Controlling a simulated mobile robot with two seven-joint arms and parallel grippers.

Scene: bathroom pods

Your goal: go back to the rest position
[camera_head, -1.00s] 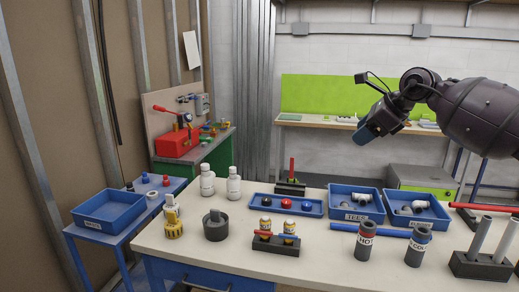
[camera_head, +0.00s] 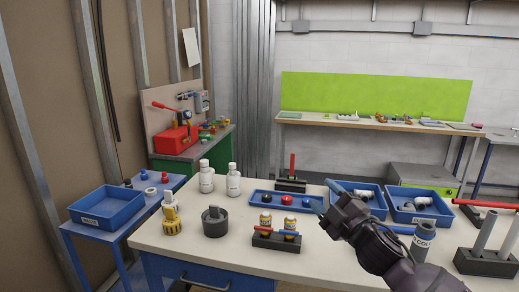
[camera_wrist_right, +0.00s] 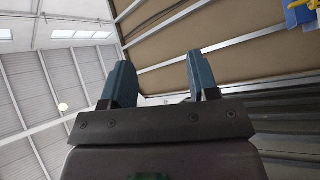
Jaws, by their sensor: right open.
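My right gripper (camera_head: 328,200) is over the right half of the white table (camera_head: 180,240) in the head view, its arm coming in from the lower right. Its blue fingers are apart with nothing between them; the right wrist view shows the same open fingers (camera_wrist_right: 160,88) against the ceiling and wall. My left gripper is not in view.
A blue tray (camera_head: 258,197) with several round caps lies mid-table. White bottles (camera_head: 206,178) stand at the left and a grey cylinder (camera_head: 424,240) at the right. A second blue bin (camera_head: 405,216) and a black stand (camera_head: 487,262) are also on the right. A blue side table carries an empty bin (camera_head: 105,208).

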